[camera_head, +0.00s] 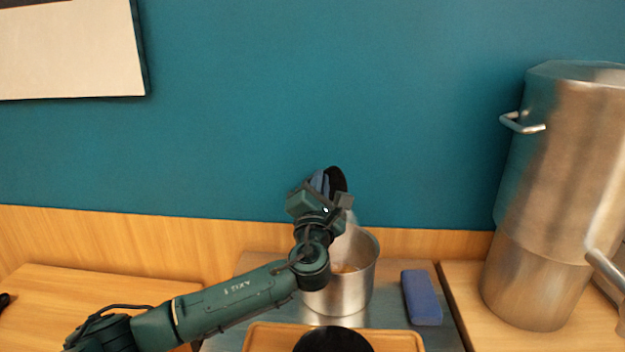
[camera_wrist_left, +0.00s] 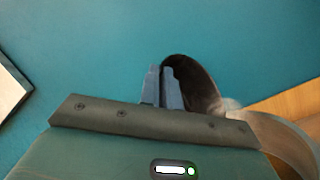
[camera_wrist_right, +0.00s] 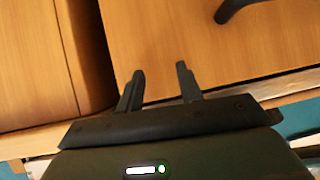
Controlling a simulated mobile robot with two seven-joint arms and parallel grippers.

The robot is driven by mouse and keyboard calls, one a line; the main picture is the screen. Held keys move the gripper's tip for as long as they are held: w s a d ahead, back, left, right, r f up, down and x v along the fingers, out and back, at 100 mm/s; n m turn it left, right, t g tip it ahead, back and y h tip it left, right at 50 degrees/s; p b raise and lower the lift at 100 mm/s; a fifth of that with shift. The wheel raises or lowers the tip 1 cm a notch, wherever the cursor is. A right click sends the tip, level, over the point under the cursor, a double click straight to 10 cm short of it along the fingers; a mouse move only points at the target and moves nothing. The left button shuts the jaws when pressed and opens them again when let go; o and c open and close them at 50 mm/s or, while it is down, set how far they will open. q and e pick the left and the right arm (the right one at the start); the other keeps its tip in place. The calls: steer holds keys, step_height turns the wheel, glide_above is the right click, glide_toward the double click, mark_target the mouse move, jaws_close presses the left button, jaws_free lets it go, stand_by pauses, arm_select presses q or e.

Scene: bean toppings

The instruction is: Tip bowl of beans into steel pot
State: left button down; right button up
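The steel pot (camera_head: 340,296) stands upright on the grey counter section, with something brownish inside. My left gripper (camera_head: 325,187) is above the pot's back-left rim, its fingers closed on the rim of a dark bowl (camera_head: 338,182). The bowl is tipped steeply on its side; its brownish inner face (camera_wrist_left: 196,88) shows in the left wrist view, and no beans can be made out in it. The pot (camera_wrist_left: 285,142) is just right of and below the bowl there. My right gripper (camera_wrist_right: 160,88) is open and empty, facing wooden cabinet fronts.
A wooden tray (camera_head: 260,338) with a black round item (camera_head: 333,341) lies in front of the pot. A blue block (camera_head: 421,297) is right of the pot. A large steel urn (camera_head: 545,200) stands at the far right. The left counter (camera_head: 90,290) is mostly clear.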

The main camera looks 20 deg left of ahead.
arm_select(q)
steer(key=d+m, duration=0.1)
steer(key=m, duration=0.1)
steer(key=s+d+f+m+t+h, duration=0.1)
steer(key=d+m, duration=0.1)
steer(key=d+m+t+h, duration=0.1)
steer(key=d, duration=0.1)
steer(key=shift+s+f+m, duration=0.15)
steer(key=shift+f+m, duration=0.05)
steer(key=shift+m, duration=0.2)
arm_select(e)
steer(key=shift+s+d+f, duration=0.15)
steer(key=shift+s, duration=0.15)
steer(key=shift+w+r, duration=0.2)
steer(key=shift+w, duration=0.1)
steer(key=shift+s+f, duration=0.1)
steer(key=shift+s, duration=0.2)
stand_by(0.4)
stand_by(0.5)
